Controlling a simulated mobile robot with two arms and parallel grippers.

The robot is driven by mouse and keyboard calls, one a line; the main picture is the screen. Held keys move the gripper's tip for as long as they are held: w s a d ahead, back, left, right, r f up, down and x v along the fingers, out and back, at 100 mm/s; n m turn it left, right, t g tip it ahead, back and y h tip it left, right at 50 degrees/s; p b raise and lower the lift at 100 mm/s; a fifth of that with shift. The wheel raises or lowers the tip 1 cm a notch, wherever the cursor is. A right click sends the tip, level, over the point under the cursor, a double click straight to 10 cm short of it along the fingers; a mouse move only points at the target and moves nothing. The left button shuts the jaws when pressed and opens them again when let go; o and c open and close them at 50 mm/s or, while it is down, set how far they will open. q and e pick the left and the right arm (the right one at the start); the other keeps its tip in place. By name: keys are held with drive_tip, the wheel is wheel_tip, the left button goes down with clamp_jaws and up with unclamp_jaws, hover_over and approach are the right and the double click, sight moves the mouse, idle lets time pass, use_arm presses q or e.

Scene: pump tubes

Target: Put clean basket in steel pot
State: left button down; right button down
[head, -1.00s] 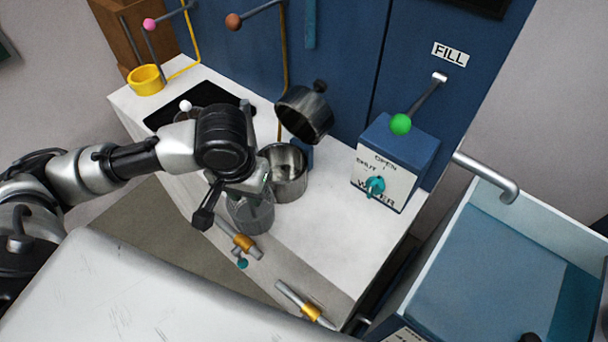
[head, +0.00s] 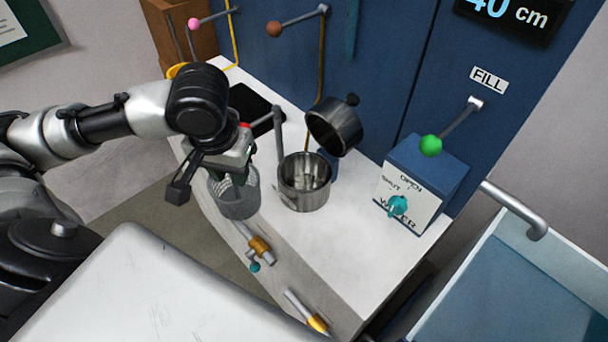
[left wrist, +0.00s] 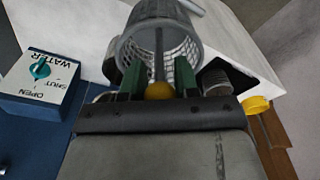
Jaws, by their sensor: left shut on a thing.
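The basket (head: 238,200) is a grey mesh cylinder, left of the steel pot near the worktop's front edge. It also shows in the left wrist view (left wrist: 190,48), upright-looking with a grey bar and a yellow ball (left wrist: 160,90) between my fingers. My left gripper (head: 236,168) is shut on the basket at its top; in the left wrist view its green fingers (left wrist: 159,80) flank the bar. The steel pot (head: 303,195) stands on the worktop, open at the top. Its lid (head: 335,127) is tilted up behind it. I cannot tell the basket's exact height. My right gripper is out of view.
A blue water box (head: 425,170) with a teal knob stands right of the pot. A grey post (head: 279,130) rises between basket and lid. The white worktop (head: 330,245) is clear in front of the pot.

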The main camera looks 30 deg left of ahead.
use_arm(q)
drive_tip(key=w+d+p, duration=0.1)
drive_tip(key=w+d, duration=0.2)
drive_tip(key=w, duration=0.4)
drive_tip(key=w+d+p, duration=0.2)
drive_tip(key=w, duration=0.6)
drive_tip(key=f, duration=0.7)
drive_tip(key=f+p, duration=0.1)
drive_tip(key=f, duration=0.3)
drive_tip(key=shift+w+d+f, duration=0.2)
drive_tip(key=shift+w+d, duration=0.1)
drive_tip(key=shift+w, duration=0.05)
drive_tip(key=c, duration=0.8)
unclamp_jaws()
drive_tip(key=shift+f, duration=0.1)
drive_tip(key=shift+r, duration=0.2)
drive_tip(key=shift+s+d+r+b, duration=0.15)
drive_tip(key=shift+s+r, duration=0.1)
drive_tip(key=shift+r, duration=1.7)
drive_tip(key=shift+s+r+b, duration=0.2)
drive_tip(key=shift+r, duration=1.8)
drive_tip(key=shift+s+d+r+b, duration=0.15)
drive_tip(key=shift+s+r, duration=0.1)
drive_tip(key=shift+r, duration=1.7)
